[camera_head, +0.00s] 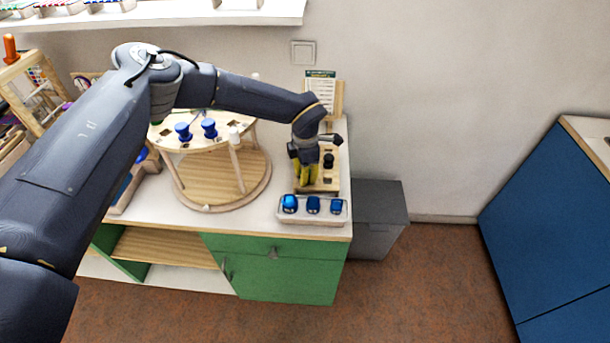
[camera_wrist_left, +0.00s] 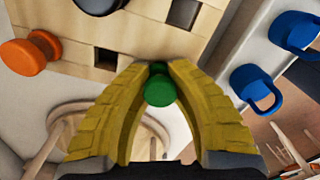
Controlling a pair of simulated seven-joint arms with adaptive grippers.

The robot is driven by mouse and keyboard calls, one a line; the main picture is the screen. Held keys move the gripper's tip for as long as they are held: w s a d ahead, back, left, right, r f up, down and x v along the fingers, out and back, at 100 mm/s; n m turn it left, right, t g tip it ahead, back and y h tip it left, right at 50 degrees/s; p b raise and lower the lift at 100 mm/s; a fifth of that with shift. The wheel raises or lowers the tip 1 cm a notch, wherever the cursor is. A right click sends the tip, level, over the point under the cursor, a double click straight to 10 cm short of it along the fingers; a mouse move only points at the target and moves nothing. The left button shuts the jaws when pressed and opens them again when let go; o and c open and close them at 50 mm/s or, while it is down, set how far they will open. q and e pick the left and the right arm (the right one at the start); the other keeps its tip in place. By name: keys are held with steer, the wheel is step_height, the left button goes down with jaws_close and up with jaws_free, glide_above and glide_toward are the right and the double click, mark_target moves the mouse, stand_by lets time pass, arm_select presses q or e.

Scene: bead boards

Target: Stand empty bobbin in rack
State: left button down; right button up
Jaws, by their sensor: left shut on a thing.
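My left gripper (camera_head: 306,175) is over the wooden rack (camera_head: 330,181) near the right end of the counter. In the left wrist view, its yellow fingers (camera_wrist_left: 164,70) are shut on a green bobbin (camera_wrist_left: 160,91); its round end faces the camera. The bobbin's far end is hidden by the fingers, so I cannot tell whether it touches the rack. The rack (camera_wrist_left: 135,43) has square holes, and an empty one shows left of the fingertips. My right gripper is not in view.
A pale tray (camera_head: 290,219) with blue handled pieces (camera_head: 313,204) sits in front of the rack. A round wooden stand (camera_head: 205,194) with blue bobbins (camera_head: 209,127) is to the left. A card (camera_head: 320,89) stands behind. A grey bin (camera_head: 378,207) is beside the counter.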

arm_select(q)
steer(key=shift+f, duration=0.1)
steer(key=c, duration=1.3)
jaws_free()
step_height(320, 180, up, 12)
steer(key=shift+r, duration=0.15)
